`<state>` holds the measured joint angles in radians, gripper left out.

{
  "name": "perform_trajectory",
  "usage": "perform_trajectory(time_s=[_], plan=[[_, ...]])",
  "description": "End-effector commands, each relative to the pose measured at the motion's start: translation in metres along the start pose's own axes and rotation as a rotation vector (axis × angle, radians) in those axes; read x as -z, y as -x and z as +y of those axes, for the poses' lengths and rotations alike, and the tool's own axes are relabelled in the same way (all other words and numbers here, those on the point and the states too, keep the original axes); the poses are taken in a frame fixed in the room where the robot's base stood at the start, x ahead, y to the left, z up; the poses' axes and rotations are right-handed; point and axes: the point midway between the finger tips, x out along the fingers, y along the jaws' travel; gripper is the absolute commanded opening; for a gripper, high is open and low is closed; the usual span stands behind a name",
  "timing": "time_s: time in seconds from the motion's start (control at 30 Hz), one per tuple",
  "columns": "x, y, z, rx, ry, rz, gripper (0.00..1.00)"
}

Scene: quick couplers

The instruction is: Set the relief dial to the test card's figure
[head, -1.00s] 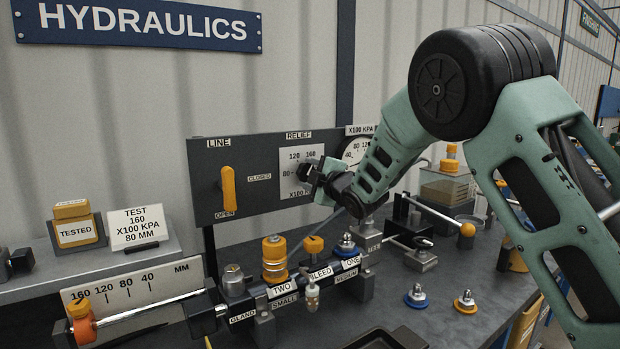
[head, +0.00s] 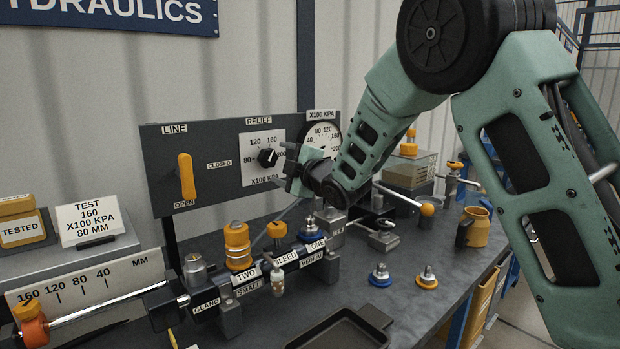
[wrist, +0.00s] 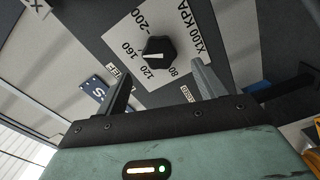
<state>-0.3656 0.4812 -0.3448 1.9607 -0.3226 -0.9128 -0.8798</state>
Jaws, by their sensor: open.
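The relief dial is a black knob (head: 268,158) on a white scale plate (head: 256,178) marked 80, 120, 160 and 200, X100 KPA. In the wrist view the knob (wrist: 160,52) has a white pointer mark, aimed close to 160, slightly to the 120 side. The test card (head: 98,218) reads TEST 160 X100 KPA 80 MM. My gripper (head: 288,162) is open and empty, just right of the knob in the head view. In the wrist view its fingers (wrist: 163,80) are spread either side of the knob's line, with the knob beyond their tips and apart from them.
A yellow line lever (head: 187,177) is left on the same panel, and a round gauge (head: 322,137) is right, partly hidden by my arm. Below are a manifold with yellow-capped fittings (head: 238,245), loose couplers (head: 380,276) and a black tray (head: 340,330).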

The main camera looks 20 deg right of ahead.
Motion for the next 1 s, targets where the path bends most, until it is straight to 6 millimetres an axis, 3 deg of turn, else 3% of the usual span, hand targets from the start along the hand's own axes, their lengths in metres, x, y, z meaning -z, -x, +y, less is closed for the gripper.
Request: perform_trajectory(time_s=[0.3,0.5,0.7,1.0], plan=[[-0.001,0.075,-0.001,-0.002,-0.001,0.000,0.70],[0.000,0.106,0.000,-0.002,0.000,0.000,0.70],[0.000,0.117,0.000,0.000,0.001,0.000,0.70],[0.000,0.117,0.000,0.000,0.001,0.000,0.70]])
